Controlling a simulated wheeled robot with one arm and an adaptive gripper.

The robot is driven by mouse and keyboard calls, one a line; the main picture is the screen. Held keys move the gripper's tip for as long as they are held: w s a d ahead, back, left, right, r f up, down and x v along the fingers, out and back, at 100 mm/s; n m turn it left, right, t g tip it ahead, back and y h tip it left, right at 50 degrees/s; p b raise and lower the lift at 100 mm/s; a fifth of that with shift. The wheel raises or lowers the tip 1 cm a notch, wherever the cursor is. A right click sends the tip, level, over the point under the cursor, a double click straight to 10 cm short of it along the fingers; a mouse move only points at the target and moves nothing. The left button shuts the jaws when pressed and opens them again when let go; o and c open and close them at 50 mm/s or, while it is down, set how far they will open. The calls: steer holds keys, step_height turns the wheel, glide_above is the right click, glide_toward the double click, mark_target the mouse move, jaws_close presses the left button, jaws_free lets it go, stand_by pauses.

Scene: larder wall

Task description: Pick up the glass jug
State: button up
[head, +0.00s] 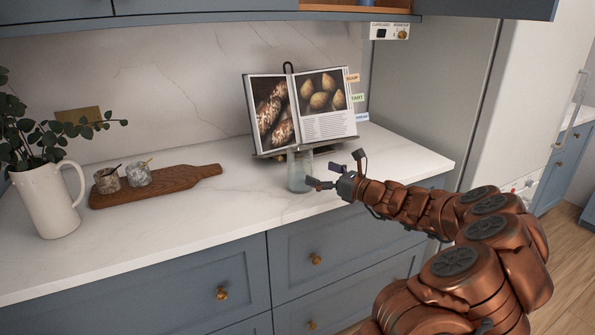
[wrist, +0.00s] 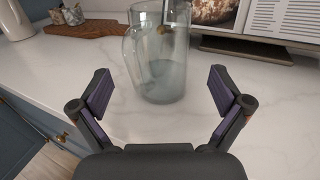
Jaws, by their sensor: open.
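The glass jug (head: 299,172) is clear with a faint green tint and stands upright on the white marble counter, in front of the cookbook stand. In the wrist view the jug (wrist: 160,72) stands just beyond the fingertips, roughly centred between them, with its handle on the left. My gripper (head: 338,170) is open and empty, close to the jug on its right in the head view. In the head view a finger partly overlaps the jug's right edge.
An open cookbook (head: 322,128) on a stand is close behind the jug. To the left are a wooden board (head: 165,187) with two small stone pots and a white pitcher (head: 48,205) with leafy stems.

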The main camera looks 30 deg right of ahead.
mark_target(304, 167)
steer(key=shift+w, duration=0.8)
steer(key=shift+p+x, duration=0.3)
steer(key=shift+x, duration=2.1)
steer(key=shift+a+f, duration=0.1)
steer(key=shift+a, duration=0.05)
steer(key=shift+c, duration=0.4)
steer(key=c, duration=1.3)
steer(key=shift+c, duration=0.6)
